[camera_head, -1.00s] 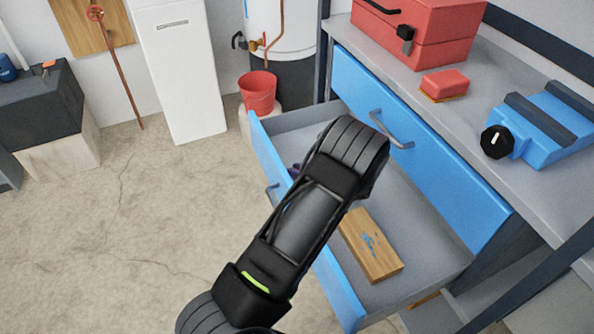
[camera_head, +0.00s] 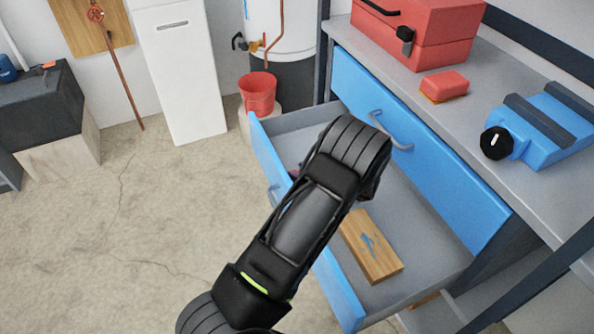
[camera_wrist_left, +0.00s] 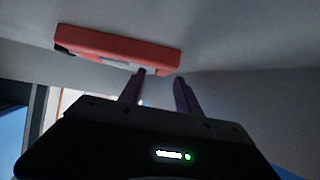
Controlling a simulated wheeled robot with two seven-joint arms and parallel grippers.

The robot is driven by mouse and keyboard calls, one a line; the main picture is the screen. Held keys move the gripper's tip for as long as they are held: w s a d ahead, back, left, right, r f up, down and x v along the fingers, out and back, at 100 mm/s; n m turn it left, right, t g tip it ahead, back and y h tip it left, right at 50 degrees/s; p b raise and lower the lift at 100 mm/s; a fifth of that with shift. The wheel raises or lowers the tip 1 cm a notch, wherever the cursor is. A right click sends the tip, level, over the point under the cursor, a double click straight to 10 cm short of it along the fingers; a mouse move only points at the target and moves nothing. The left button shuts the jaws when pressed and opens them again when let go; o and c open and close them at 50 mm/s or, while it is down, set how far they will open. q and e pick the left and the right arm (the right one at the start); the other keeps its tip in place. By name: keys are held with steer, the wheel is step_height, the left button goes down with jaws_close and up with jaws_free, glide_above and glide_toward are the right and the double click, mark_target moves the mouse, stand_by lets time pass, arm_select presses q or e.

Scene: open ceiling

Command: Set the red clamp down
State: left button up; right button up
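The red clamp (camera_wrist_left: 118,46) shows in the left wrist view as a long red bar with a grey part below it, resting against a grey surface that looks like the inside of the open drawer (camera_head: 430,255). My left gripper (camera_wrist_left: 161,80) has its two purple fingers apart, with nothing visible between them. The fingertips are close to the clamp's lower right part; I cannot tell if they touch it. In the head view my left arm hides most of the gripper and the clamp. My right gripper is in neither view.
A wooden block (camera_head: 370,246) lies in the drawer near its front. The bench top above bears a red toolbox (camera_head: 430,40), a red sponge-like block (camera_head: 444,85) and a blue vise (camera_head: 545,125). A red bucket (camera_head: 258,93) stands behind.

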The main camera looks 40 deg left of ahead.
arm_select(q)
steer(key=p+v, duration=0.1)
steer(key=v, duration=0.9)
steer(key=shift+s+d+r, duration=0.1)
steer(key=shift+d+r, duration=0.05)
steer(key=shift+d, duration=0.2)
steer(key=shift+c, duration=0.2)
stand_by(0.7)
